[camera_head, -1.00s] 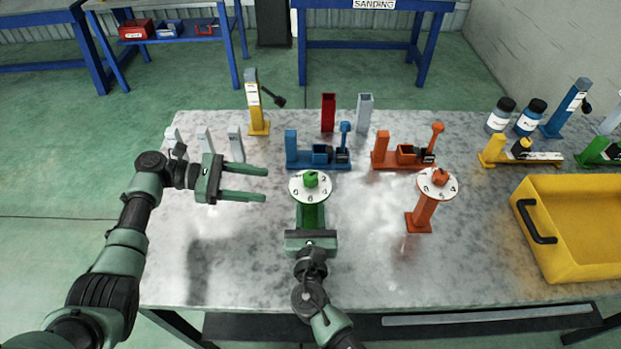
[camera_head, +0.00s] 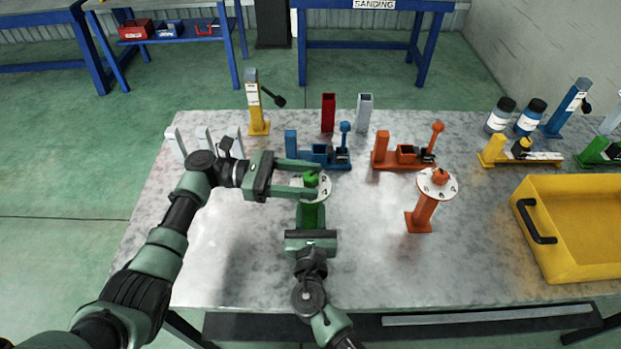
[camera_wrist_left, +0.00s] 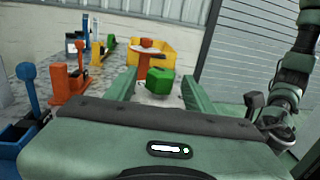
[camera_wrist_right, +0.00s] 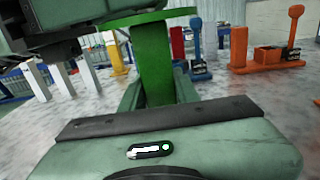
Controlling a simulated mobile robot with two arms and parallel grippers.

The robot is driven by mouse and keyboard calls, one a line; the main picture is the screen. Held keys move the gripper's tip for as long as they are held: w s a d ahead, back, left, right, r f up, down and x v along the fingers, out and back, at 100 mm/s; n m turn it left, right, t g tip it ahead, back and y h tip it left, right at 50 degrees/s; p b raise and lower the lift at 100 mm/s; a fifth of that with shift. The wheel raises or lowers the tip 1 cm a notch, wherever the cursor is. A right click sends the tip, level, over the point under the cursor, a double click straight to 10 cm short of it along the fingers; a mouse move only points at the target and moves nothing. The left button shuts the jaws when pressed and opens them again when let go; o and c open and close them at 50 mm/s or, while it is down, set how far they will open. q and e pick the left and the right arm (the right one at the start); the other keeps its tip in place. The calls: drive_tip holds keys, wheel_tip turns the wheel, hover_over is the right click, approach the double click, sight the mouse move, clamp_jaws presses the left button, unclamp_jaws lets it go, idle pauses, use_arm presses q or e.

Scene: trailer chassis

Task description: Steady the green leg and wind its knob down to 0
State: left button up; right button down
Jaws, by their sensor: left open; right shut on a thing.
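The green leg (camera_head: 311,217) stands upright on the table, with a white numbered dial (camera_head: 325,187) on top and a green knob (camera_head: 310,178) at its centre. My right gripper (camera_wrist_right: 157,95) is shut on the green leg's post (camera_wrist_right: 153,62) from the near side. My left gripper (camera_head: 316,180) is open at dial height, its fingers on either side of the knob. In the left wrist view the knob (camera_wrist_left: 159,81) sits between the two fingers, with gaps beside it. The left fingers hide part of the dial, so I cannot read the knob's setting.
An orange leg (camera_head: 424,212) with its own dial stands to the right. Behind are a blue fixture (camera_head: 318,164) and an orange fixture (camera_head: 392,161). A yellow bin (camera_head: 562,274) is at the right. The table's front left is clear.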

use_arm(q)
drive_tip(key=shift+s+d, duration=0.1)
drive_tip(key=shift+d, duration=0.4)
clamp_jaws()
